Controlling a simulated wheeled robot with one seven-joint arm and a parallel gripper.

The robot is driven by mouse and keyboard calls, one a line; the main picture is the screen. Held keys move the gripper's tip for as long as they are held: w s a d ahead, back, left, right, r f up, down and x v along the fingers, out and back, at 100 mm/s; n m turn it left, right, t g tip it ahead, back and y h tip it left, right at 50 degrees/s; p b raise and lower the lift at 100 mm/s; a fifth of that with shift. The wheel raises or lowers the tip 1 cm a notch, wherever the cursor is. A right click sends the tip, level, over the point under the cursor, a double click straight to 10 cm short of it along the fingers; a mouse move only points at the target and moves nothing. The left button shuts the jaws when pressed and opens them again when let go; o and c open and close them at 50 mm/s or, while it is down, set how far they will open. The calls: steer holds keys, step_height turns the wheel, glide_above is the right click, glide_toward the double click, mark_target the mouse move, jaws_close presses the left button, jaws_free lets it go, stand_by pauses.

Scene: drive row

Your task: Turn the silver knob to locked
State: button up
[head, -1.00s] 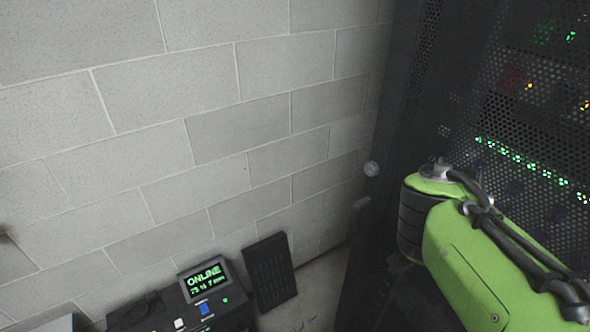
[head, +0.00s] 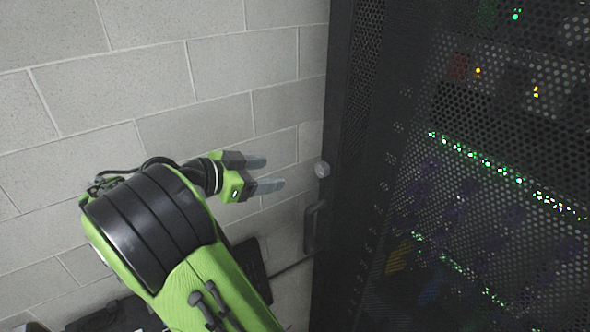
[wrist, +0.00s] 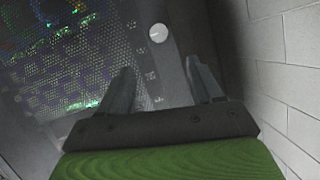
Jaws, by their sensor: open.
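The silver knob (head: 322,169) is a small round knob on the dark frame at the left edge of the rack door. It also shows in the wrist view (wrist: 158,33), ahead of and between the fingertips, with a clear gap. A pale mark shows on its face; its setting is too small to read. My gripper (head: 268,174) is open and empty, left of the knob in the head view, with its two grey fingers pointing toward it. In the wrist view my gripper (wrist: 160,78) has both fingers apart, touching nothing.
A dark rack (head: 480,180) with a perforated door and lit lights fills the right side. A dark door handle (head: 313,227) sits just below the knob. A pale block wall (head: 150,60) stands on the left. The space between my gripper and the knob is clear.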

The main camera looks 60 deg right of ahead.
mark_target(319, 170)
steer(key=b+x, duration=0.2)
steer(key=x, duration=1.3)
steer(key=shift+s+d, duration=0.25)
steer(key=shift+c, duration=0.5)
steer(key=c, duration=1)
